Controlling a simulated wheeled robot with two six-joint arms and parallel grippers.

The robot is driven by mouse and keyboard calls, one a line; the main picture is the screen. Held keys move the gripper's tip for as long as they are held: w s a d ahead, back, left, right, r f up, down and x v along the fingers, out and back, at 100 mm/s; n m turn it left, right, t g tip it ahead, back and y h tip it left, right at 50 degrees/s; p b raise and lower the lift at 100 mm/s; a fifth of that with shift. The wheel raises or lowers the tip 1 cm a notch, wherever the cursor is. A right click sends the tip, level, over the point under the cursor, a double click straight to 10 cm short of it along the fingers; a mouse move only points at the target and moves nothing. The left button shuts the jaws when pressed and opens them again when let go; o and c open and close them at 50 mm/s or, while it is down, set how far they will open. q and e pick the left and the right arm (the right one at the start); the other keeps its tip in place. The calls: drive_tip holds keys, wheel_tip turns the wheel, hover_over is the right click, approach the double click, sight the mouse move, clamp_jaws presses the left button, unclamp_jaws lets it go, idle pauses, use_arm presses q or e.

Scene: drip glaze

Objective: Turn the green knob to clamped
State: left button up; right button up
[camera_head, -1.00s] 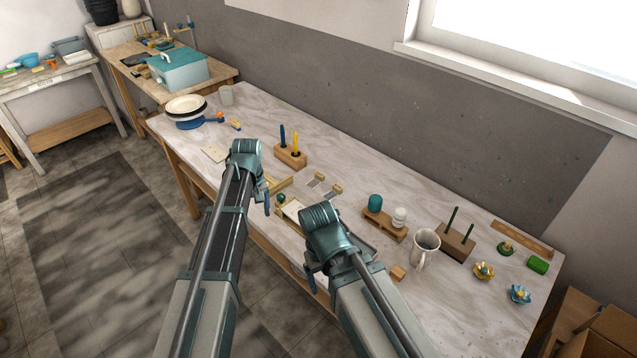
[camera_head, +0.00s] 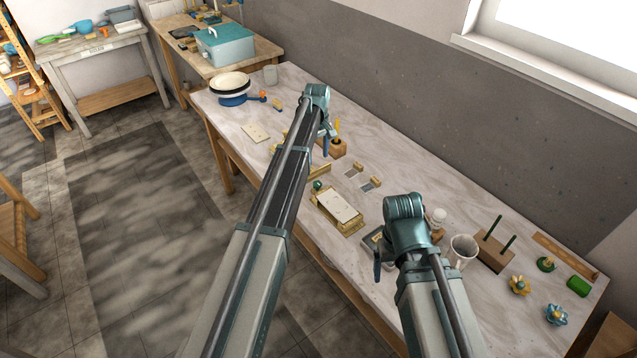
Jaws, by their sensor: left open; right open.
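A small round green knob (camera_head: 318,185) sits at the far left corner of a brass-coloured frame (camera_head: 350,229) on the table. A pale flat tile (camera_head: 338,204) lies in this frame. I cannot read the knob's setting. My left gripper (camera_head: 326,146) is open and empty, beyond the knob, near the wooden holder with the yellow stick. My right gripper (camera_head: 379,266) is open, to the right of the frame and nearer to me. It partly hides a small dark-edged tray (camera_head: 371,239).
Behind the frame are small metal plates (camera_head: 370,183). A pale card (camera_head: 255,133) and stacked plates (camera_head: 231,84) lie at the far left.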

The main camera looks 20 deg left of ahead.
sight(317, 183)
use_arm(q)
wheel_tip(317, 183, down, 12)
drive_tip(key=b, duration=1.1)
drive_tip(key=shift+f, duration=0.15)
use_arm(e)
wheel_tip(317, 183, down, 12)
drive_tip(key=shift+f, duration=0.15)
use_arm(q)
drive_tip(key=shift+c, duration=0.2)
clamp_jaws()
